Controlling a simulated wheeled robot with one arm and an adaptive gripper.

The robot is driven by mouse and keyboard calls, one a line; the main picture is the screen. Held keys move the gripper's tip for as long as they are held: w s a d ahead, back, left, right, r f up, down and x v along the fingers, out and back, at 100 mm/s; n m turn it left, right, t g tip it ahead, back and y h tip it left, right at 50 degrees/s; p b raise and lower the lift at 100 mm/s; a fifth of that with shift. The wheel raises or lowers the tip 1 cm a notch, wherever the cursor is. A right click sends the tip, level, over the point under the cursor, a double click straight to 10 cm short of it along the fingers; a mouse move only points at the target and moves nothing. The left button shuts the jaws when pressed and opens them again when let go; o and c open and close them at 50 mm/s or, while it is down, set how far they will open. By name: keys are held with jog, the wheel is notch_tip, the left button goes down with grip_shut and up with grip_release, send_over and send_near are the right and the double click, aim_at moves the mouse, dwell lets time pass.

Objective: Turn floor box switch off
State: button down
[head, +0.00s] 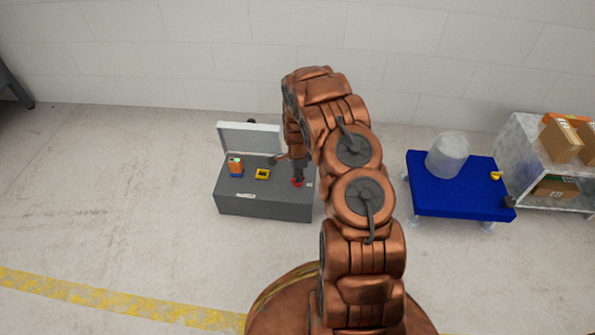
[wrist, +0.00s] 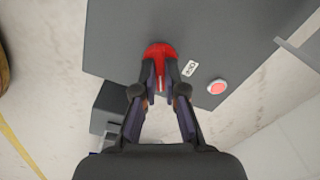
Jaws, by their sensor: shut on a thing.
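The grey floor box (head: 262,205) stands on the floor with its lid raised at the back. A red switch (head: 297,182) sits at the right end of its top. In the wrist view the red switch (wrist: 160,51) is at the top middle, between my fingertips. My gripper (head: 298,176) reaches down from above and is shut on the red switch; it also shows in the wrist view (wrist: 160,72). My fingers hide part of the switch, and I cannot read its position. A small label (wrist: 189,68) with unclear lettering is beside it.
The box top also carries an orange device (head: 236,168), a yellow part (head: 262,174) and a round red button (wrist: 217,87). A blue cart (head: 460,203) with a translucent cylinder (head: 447,155) stands to the right, near a shelf with boxes (head: 520,150). Floor in front is clear.

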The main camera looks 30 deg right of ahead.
jog(key=n+p, duration=0.1)
jog(key=n, duration=0.1)
jog(key=n+p, duration=0.1)
jog(key=p, duration=0.1)
jog(key=shift+r+n, duration=0.3)
jog(key=shift+n, duration=0.1)
jog(key=n+p, duration=0.3)
jog(key=shift+n, duration=0.3)
jog(key=shift+f+n+p, duration=0.15)
jog(key=shift+n+p, duration=0.95)
jog(key=shift+n, duration=0.1)
jog(key=shift+w+n+p, duration=0.1)
jog(key=shift+n+p, duration=0.6)
jog(key=shift+n, duration=0.8)
jog(key=shift+f, duration=0.1)
jog(key=c, duration=1.2)
grip_release()
jog(key=shift+c, duration=0.2)
notch_tip(320, 180, up, 12)
